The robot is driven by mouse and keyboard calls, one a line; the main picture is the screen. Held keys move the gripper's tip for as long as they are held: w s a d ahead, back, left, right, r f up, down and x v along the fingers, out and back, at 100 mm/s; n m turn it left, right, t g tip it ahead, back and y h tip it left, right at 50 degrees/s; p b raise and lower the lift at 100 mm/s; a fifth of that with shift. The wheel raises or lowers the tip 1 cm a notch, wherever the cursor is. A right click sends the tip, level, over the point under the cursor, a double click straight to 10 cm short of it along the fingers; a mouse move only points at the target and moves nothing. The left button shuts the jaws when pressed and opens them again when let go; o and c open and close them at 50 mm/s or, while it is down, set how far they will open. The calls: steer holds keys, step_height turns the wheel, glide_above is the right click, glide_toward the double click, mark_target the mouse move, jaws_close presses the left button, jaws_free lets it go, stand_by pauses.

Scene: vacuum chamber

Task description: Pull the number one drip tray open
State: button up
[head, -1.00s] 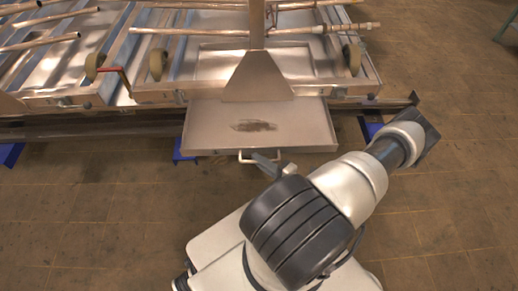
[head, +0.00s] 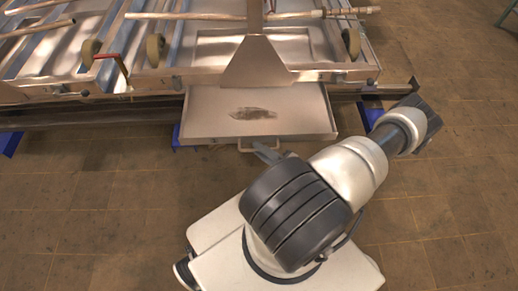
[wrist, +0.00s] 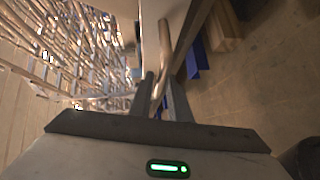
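The drip tray (head: 307,121) is a shallow metal pan with a dark stain on its floor. In the head view it sticks out well past the front of the metal frame. No number is readable on it. Its handle (head: 243,149) is a thin bar at the front edge. My gripper (head: 264,151) is at the right part of this handle, partly hidden by my arm. In the wrist view, the handle bar (wrist: 164,45) runs down between the two fingers of my gripper (wrist: 160,85), which look closed on it.
The frame (head: 130,88) carries pipes (head: 205,15) and wheels (head: 155,49). A dark rail (head: 90,115) runs along its front, above blue feet (head: 371,114). A sloped metal plate (head: 257,65) stands above the tray. The tiled floor in front is clear.

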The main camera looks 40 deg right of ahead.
steer(key=v, duration=1.6)
steer(key=shift+s+p, duration=0.3)
steer(key=shift+p, duration=0.05)
